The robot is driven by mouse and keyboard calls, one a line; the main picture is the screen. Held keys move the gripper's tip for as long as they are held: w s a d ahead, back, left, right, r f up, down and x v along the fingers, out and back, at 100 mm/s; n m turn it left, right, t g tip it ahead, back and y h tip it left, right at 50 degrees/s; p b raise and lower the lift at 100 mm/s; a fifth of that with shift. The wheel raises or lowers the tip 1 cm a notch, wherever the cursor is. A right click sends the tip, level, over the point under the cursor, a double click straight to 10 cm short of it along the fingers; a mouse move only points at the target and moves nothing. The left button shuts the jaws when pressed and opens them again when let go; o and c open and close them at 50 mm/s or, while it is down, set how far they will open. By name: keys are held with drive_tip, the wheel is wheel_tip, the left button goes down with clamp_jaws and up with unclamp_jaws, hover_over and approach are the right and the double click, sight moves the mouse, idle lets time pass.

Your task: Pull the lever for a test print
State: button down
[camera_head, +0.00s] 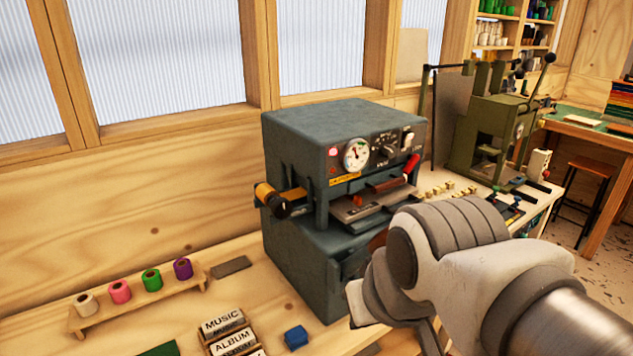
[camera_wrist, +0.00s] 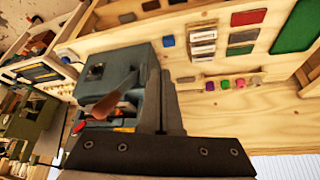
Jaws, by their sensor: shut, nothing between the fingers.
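The blue-grey foil press (camera_head: 345,140) stands on the bench, with a gauge and knobs on its front. A red-handled lever (camera_head: 411,166) slants up at its right front. In the wrist view, a brown handle (camera_wrist: 112,104) on a grey shaft sticks out from the press (camera_wrist: 118,62). A brown patch beside my arm in the head view may be the same handle. My gripper (camera_wrist: 158,75) is shut and empty, its fingers just right of the brown handle in the wrist view. I cannot tell whether they touch. In the head view my arm hides the fingers and the lower right front of the press.
A rack (camera_head: 140,295) with several coloured foil rolls stands at the left. A box of type labels (camera_head: 228,333) and a blue block (camera_head: 296,337) lie left of my arm. A green press (camera_head: 492,120) stands behind right. The bench between rack and press is largely clear.

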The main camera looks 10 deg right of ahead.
drive_tip(key=shift+w, duration=0.15)
drive_tip(key=w+d+r+n+g+p, duration=0.1)
drive_tip(key=w+d+r+n+p, duration=0.1)
drive_tip(key=w+d+r, duration=0.3)
drive_tip(key=w+d+r+n+g+p, duration=0.1)
drive_tip(key=w+d+r+n+p, duration=0.2)
drive_tip(key=w+d+r, duration=0.3)
drive_tip(key=w+r+p, duration=0.1)
drive_tip(key=w+r, duration=0.4)
drive_tip(key=w, duration=0.1)
drive_tip(key=shift+g+p, duration=0.3)
drive_tip(key=shift+p, duration=0.05)
